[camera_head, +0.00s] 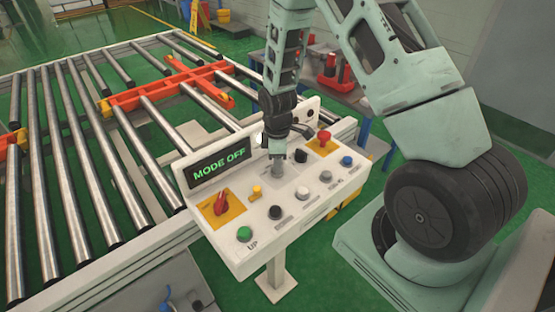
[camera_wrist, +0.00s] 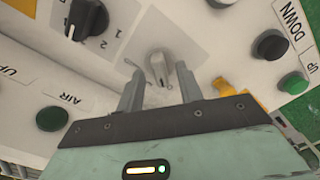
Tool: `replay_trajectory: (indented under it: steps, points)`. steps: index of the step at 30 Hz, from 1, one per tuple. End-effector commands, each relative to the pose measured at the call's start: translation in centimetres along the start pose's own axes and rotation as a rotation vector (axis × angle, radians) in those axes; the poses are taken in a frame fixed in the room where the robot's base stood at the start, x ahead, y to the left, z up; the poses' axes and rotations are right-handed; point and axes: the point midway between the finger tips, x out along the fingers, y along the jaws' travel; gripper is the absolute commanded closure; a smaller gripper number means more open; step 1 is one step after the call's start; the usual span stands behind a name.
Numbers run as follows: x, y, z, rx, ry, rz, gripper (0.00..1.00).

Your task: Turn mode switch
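The mode switch appears to be a small grey knob (camera_wrist: 157,68) on a grey plate of the control panel (camera_wrist: 110,85). In the wrist view it lies between my gripper's (camera_wrist: 157,72) two fingers, with a visible gap on each side. My gripper is open and touches neither side of the knob, as far as I can see. In the head view my gripper (camera_head: 277,170) points down over the middle of the panel and hides the knob. The panel's display (camera_head: 219,165) reads "MODE OFF" in green.
A black rotary switch (camera_wrist: 87,18) sits beside the knob, and a yellow knob (camera_wrist: 223,87) on the other side. A red switch (camera_head: 221,202), red button (camera_head: 324,137) and several push buttons fill the panel. A roller conveyor (camera_head: 120,170) stands behind it.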

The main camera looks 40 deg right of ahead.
Motion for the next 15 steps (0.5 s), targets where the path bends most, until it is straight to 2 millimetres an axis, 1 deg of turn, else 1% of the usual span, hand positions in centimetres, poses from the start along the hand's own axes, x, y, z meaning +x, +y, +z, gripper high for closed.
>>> replay_trajectory:
  steps: [3,10,11,12,14,15]
  points:
    - [0.32,-0.03,0.01,0.000,-0.001,-0.001,0.64]
    - [0.34,-0.01,0.01,0.000,0.000,0.000,0.64]
    - [0.34,-0.01,0.01,0.000,0.000,0.000,0.72]
    - [0.33,-0.01,0.01,0.000,0.000,0.000,0.83]
    - [0.33,-0.01,0.01,0.000,0.000,0.000,1.00]
    - [0.32,-0.01,0.01,0.000,0.000,0.000,1.00]
